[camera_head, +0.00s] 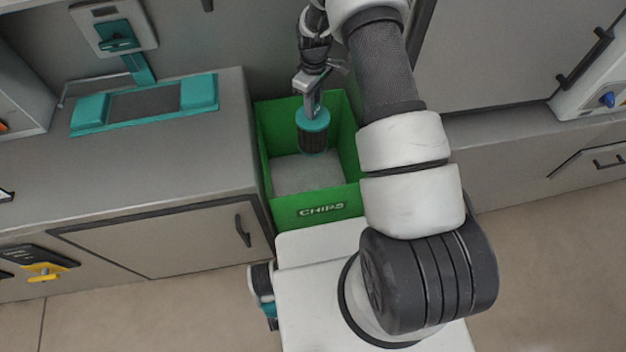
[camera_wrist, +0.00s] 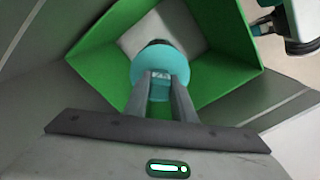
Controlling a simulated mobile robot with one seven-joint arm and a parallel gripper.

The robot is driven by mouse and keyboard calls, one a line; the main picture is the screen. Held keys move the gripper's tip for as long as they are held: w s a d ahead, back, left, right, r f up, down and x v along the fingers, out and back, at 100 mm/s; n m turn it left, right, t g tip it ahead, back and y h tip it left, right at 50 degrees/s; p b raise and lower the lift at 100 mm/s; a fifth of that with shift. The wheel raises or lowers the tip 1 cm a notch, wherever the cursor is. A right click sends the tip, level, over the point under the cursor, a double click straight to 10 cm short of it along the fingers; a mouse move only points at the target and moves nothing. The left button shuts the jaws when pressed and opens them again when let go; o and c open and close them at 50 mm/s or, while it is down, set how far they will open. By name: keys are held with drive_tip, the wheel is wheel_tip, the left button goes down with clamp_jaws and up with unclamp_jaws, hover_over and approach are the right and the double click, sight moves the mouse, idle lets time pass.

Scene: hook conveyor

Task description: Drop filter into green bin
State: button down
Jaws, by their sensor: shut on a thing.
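The filter (camera_head: 312,137) is a dark ribbed cylinder with a teal cap, seen in the head view over the opening of the green bin. My gripper (camera_head: 310,103) is shut on the top of the teal cap and holds the filter upright. The green bin (camera_head: 318,207) is an open box marked CHIPS with a pale grey bottom. In the wrist view, my gripper (camera_wrist: 160,92) grips the filter's teal cap (camera_wrist: 178,62), with the green bin (camera_wrist: 108,47) around it. The filter's lower end shows no clear contact with the bin. The cap hides most of its body in the wrist view.
A grey counter (camera_head: 150,160) stands left of the bin, with a teal-ended device (camera_head: 145,103) on it. Another counter (camera_head: 500,125) lies to the right, with a white machine (camera_head: 600,85). Cabinet walls stand close behind the bin.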

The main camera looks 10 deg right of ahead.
drive_tip(key=shift+f, duration=0.5)
drive_tip(key=c, duration=1.4)
unclamp_jaws()
drive_tip(key=shift+r, duration=0.1)
wheel_tip(320, 180, up, 17)
drive_tip(key=shift+r, duration=0.15)
